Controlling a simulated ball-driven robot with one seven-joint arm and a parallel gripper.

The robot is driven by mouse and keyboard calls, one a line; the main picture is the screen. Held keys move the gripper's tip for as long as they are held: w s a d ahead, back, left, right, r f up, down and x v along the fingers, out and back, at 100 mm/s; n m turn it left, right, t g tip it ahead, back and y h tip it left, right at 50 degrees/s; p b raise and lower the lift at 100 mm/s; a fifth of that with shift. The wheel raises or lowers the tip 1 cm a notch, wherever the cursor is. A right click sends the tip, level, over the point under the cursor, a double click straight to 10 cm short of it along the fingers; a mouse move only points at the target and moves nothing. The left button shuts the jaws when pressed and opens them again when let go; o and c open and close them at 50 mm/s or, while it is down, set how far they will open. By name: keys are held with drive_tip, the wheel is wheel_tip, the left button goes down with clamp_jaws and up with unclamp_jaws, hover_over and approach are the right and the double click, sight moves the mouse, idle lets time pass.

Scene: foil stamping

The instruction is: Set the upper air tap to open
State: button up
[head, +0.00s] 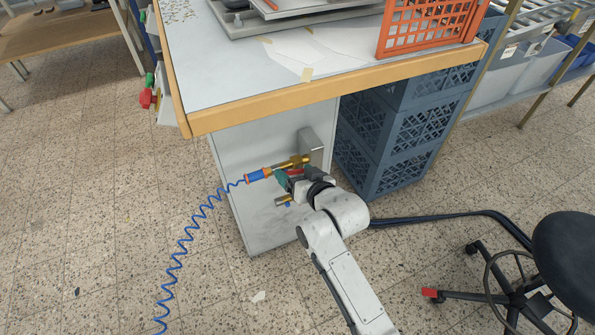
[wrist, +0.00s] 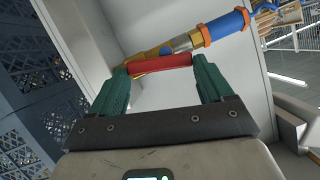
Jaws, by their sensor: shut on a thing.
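The upper air tap (head: 292,162) is a brass valve on the side of the grey cabinet under the bench. In the wrist view its brass body (wrist: 178,45) runs up to a blue and orange hose coupling (wrist: 226,26). Its red lever (wrist: 160,63) lies roughly along the body, at a slight angle. My gripper (wrist: 159,66) has green fingers, one at each end of the red lever, shut on it. In the head view my gripper (head: 284,179) is just below the tap, and the wrist partly hides the lever. A lower tap (head: 284,200) shows beneath it.
A coiled blue hose (head: 186,240) hangs from the coupling to the floor at the left. Blue crates (head: 400,140) stand right of the cabinet. The bench edge (head: 330,88) overhangs above. A black stool (head: 565,255) is at the right. The front floor is mostly clear.

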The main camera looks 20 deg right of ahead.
drive_tip(key=o, duration=1)
drive_tip(key=shift+c, duration=0.2)
drive_tip(key=p+v, duration=0.2)
drive_tip(key=v, duration=0.8)
drive_tip(key=shift+s, duration=0.35)
drive_tip(key=shift+r, duration=0.1)
drive_tip(key=shift+c, duration=0.5)
